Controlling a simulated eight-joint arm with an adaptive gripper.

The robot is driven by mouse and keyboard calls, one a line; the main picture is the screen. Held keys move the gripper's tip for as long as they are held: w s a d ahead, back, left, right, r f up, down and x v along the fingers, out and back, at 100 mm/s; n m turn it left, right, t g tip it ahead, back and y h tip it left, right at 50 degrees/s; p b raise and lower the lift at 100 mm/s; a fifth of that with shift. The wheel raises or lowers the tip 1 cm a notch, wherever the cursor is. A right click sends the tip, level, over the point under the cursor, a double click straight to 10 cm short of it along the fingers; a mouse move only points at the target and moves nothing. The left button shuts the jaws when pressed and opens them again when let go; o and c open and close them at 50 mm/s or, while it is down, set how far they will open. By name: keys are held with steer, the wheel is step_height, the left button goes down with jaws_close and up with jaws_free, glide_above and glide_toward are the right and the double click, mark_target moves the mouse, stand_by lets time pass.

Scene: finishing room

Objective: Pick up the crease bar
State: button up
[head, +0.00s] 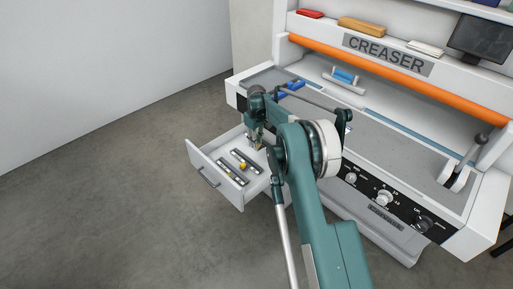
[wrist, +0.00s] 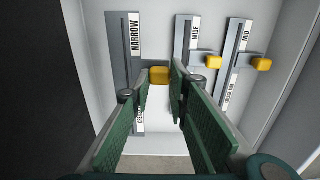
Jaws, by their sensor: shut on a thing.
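Three grey crease bars lie in the open white drawer (head: 201,165). In the wrist view they are labelled NARROW (wrist: 124,45), WIDE (wrist: 184,40) and MID (wrist: 234,45), from left to right. Each has a yellow knob. My gripper (wrist: 161,76) is shut on the yellow knob (wrist: 159,75) of the NARROW bar, between its green fingers. The fingers cover part of that bar. In the head view my gripper (head: 254,143) reaches down into the drawer's far part, and two bars (head: 232,176) show in front of it.
The creaser (head: 388,53) stands behind and right of the drawer, with an orange roller (head: 400,76) and a control panel of knobs (head: 384,198). The drawer walls stand close around the bars. The floor (head: 110,210) at left is clear.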

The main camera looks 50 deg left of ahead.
steer(key=shift+r, duration=1.1)
steer(key=shift+r, duration=0.1)
